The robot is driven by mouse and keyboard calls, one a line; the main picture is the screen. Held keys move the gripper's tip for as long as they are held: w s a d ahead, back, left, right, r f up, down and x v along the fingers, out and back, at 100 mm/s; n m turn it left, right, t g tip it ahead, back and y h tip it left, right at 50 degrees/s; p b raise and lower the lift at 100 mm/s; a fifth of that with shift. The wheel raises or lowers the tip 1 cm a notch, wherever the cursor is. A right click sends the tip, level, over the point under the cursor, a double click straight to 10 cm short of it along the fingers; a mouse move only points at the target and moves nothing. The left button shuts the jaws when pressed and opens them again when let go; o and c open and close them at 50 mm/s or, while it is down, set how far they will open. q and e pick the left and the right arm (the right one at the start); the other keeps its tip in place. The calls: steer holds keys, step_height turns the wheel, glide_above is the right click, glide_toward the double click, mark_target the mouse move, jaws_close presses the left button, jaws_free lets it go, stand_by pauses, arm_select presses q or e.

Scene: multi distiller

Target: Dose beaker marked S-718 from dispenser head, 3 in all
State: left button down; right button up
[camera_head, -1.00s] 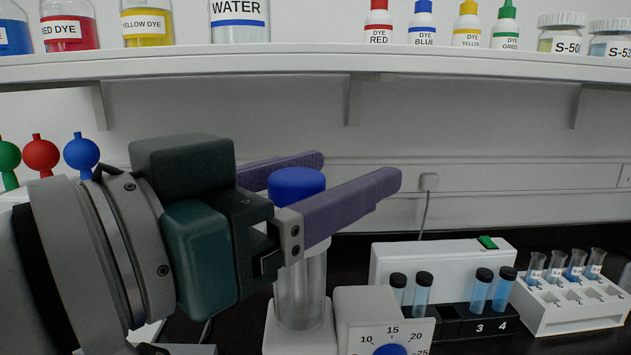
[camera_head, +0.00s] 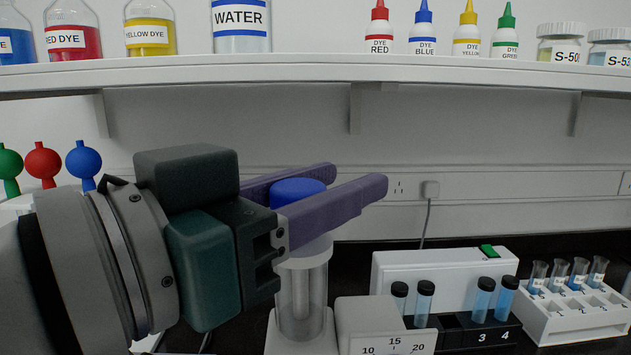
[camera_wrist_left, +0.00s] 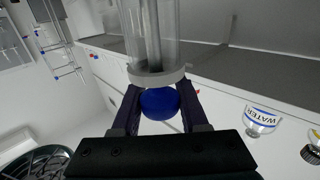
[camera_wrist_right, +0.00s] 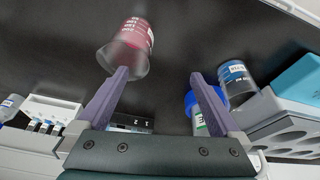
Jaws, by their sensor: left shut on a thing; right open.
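The dispenser's clear cylinder (camera_head: 302,290) stands upright with a blue knob (camera_head: 298,191) on top and a white collar below it. My left gripper (camera_head: 345,182) is shut on the knob, one finger on each side. The left wrist view shows the knob (camera_wrist_left: 160,104) between the fingers, with the cylinder (camera_wrist_left: 152,35) beyond it. In the right wrist view, my right gripper (camera_wrist_right: 158,76) is open and empty. A clear beaker with red contents (camera_wrist_right: 128,45) stands just past its left fingertip. No S-718 mark is readable.
A dial box (camera_head: 385,325) adjoins the cylinder. A black rack with capped tubes (camera_head: 480,332) and a white rack (camera_head: 580,316) stand to the right. In the right wrist view, a blue-capped bottle (camera_wrist_right: 198,116) and a blue-labelled vessel (camera_wrist_right: 236,80) stand near the right finger. A bottle shelf (camera_head: 450,68) runs above.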

stand_by(0.9)
arm_select(q)
step_height(320, 180, up, 2)
steer(key=p, duration=0.2)
steer(key=shift+p, duration=0.3)
steer(key=shift+c, duration=2.2)
jaws_free()
steer(key=b+v, duration=0.1)
steer(key=v, duration=0.9)
steer(key=shift+b, duration=0.4)
